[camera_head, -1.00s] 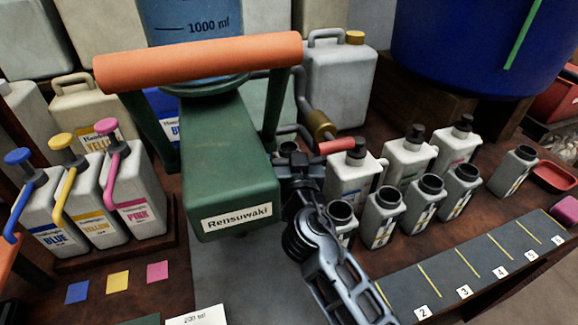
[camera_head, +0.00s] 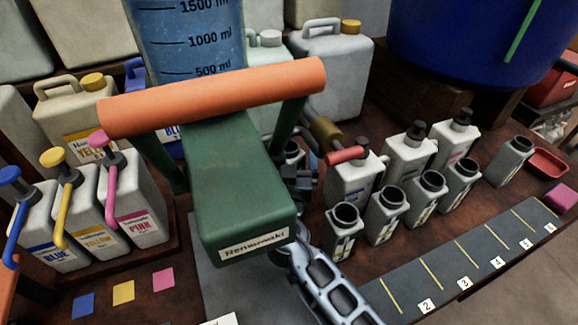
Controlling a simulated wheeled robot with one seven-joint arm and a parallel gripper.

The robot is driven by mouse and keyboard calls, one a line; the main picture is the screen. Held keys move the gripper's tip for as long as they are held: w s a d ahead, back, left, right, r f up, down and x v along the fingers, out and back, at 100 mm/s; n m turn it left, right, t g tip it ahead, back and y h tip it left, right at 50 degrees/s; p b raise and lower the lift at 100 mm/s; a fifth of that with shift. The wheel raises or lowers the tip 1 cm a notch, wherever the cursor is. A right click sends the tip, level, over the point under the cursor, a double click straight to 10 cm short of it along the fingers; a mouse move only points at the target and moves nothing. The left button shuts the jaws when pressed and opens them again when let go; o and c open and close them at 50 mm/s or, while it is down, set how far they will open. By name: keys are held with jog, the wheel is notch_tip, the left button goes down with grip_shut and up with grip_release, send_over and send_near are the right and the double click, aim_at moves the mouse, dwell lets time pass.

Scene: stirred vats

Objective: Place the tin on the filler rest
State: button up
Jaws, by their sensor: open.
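The dark open neck of a pale tin (camera_head: 293,152) shows between the filler and the valve. Its lower part and the filler rest are hidden, so I cannot tell what it stands on. My gripper (camera_head: 300,183) is open, just in front of this tin and partly behind the filler's front corner. I cannot tell whether its fingers touch the tin.
Several open tins (camera_head: 387,215) and pump-capped bottles (camera_head: 408,150) stand close on the right. A dark numbered strip (camera_head: 445,268) along the front edge is empty except for a pink block (camera_head: 561,197) near its far end. Blue, yellow and pink dispensers (camera_head: 133,200) stand left.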

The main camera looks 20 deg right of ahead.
jog(key=shift+x, duration=1.7)
